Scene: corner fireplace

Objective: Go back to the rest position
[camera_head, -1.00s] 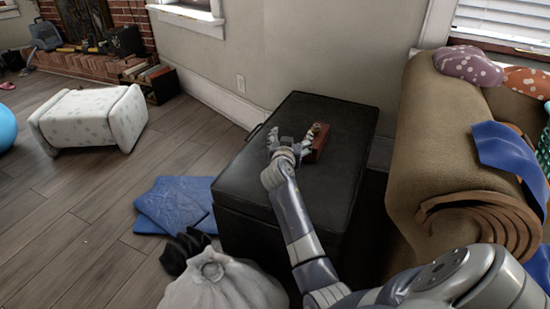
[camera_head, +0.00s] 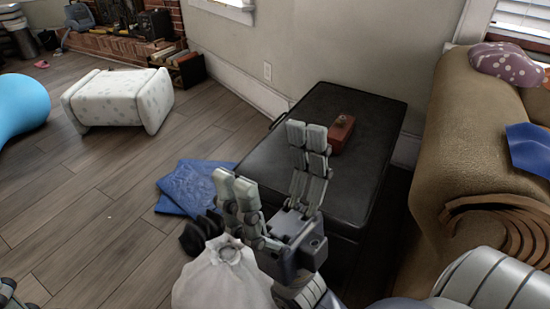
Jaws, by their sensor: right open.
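My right gripper (camera_head: 266,163) is large in the lower middle of the head view, its fingers spread wide apart with nothing between them. It is raised in front of a black chest (camera_head: 365,185) and hides part of its near side. A reddish-brown block (camera_head: 342,133) with a small round piece on top rests on the chest lid, beyond the gripper and apart from it. A small grey part of my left gripper (camera_head: 10,297) shows at the bottom left corner; whether it is open is not visible.
A tan sofa (camera_head: 470,130) stands at the right. A white sack (camera_head: 205,280) and blue cloths (camera_head: 195,187) lie on the floor by the chest. The wooden floor between is clear.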

